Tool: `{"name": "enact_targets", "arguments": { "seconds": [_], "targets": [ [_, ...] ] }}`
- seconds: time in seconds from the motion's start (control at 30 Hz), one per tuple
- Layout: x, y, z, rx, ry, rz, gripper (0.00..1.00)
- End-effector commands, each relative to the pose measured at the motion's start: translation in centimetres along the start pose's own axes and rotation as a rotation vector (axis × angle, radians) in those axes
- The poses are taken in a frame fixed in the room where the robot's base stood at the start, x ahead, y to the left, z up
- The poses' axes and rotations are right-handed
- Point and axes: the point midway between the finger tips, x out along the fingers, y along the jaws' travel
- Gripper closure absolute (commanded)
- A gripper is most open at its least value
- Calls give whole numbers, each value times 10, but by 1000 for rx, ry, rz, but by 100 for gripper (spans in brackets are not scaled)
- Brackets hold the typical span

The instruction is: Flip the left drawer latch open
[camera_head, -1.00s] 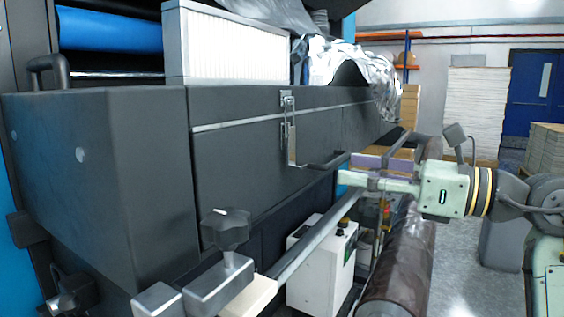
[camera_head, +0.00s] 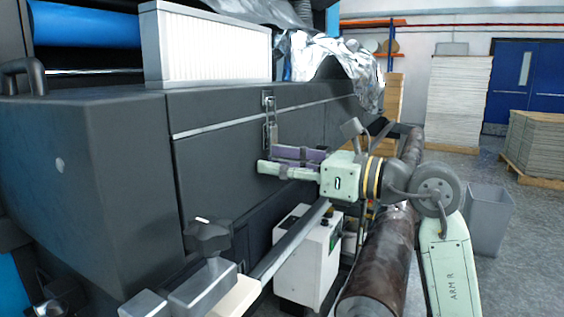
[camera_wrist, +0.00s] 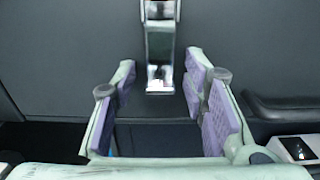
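The latch (camera_head: 268,112) is a narrow metal clasp hanging on the dark front of the drawer (camera_head: 218,168), just below its top edge. In the wrist view the latch (camera_wrist: 160,50) hangs straight down at the top middle, with a bright lower end. My gripper (camera_head: 268,160) is at the drawer front, just below and beside the latch. In the wrist view the gripper (camera_wrist: 158,92) has its two purple-padded fingers spread apart, one on each side of the latch's lower end. Nothing is between the pads except perhaps the latch tip; contact does not show.
A dark bar handle (camera_wrist: 285,107) sticks out to the right of the fingers. A brown roll (camera_head: 380,270) and a white box (camera_head: 308,258) lie below my arm. A black knob (camera_head: 208,236) on a rail stands in front.

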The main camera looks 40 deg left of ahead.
Motion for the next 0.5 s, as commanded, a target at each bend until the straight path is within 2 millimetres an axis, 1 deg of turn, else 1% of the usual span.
{"name": "enact_targets", "arguments": {
  "seconds": [0.07, 0.5],
  "targets": [
    [0, 0, 0, 0, 0, 0, 60],
    [0, 0, 0, 0, 0, 0, 89]
  ]
}}
